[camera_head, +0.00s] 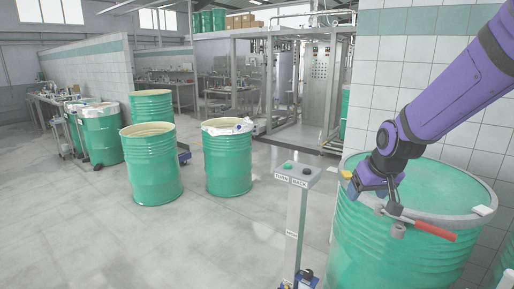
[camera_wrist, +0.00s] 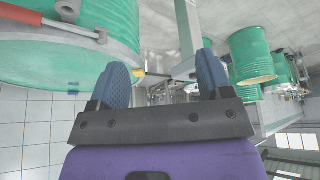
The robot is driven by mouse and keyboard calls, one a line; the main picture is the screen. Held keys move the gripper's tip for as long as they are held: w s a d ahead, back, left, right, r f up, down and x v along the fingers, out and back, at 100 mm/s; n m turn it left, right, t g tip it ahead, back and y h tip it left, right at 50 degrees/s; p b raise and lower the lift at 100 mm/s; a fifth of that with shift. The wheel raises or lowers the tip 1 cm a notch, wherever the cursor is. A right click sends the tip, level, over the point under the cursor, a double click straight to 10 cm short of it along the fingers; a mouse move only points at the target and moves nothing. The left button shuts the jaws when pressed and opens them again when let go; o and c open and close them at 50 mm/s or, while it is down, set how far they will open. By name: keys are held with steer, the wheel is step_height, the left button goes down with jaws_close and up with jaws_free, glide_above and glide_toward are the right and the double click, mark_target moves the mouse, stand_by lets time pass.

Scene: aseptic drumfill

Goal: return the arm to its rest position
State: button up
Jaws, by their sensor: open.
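My purple arm reaches in from the upper right in the head view, with my gripper (camera_head: 378,191) at the near rim of a closed green drum (camera_head: 395,250). In the wrist view my gripper (camera_wrist: 163,85) shows two blue fingertips wide apart with nothing held between them. A lever with a red handle (camera_head: 435,231) sits at the drum's rim, just beside and below my gripper. The red handle also shows in the wrist view (camera_wrist: 22,14). Whether my fingers touch the rim or lever cannot be told.
A grey post with a button box (camera_head: 298,174) stands left of the drum. Open green drums (camera_head: 152,170) and a drum with a white liner (camera_head: 228,160) stand further left. A tiled wall (camera_head: 410,75) rises behind the closed drum. Grey floor lies clear at the front left.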

steer(key=s+d+r, duration=0.1)
steer(key=s+r, duration=0.3)
steer(key=s, duration=0.4)
steer(key=s+d+r, duration=0.1)
steer(key=s+r, duration=0.3)
steer(key=s, duration=0.5)
steer(key=s+r+m, duration=0.1)
steer(key=s+r, duration=0.3)
steer(key=s, duration=0.5)
steer(key=shift+d+r+h, duration=0.3)
steer(key=shift+d+r, duration=0.1)
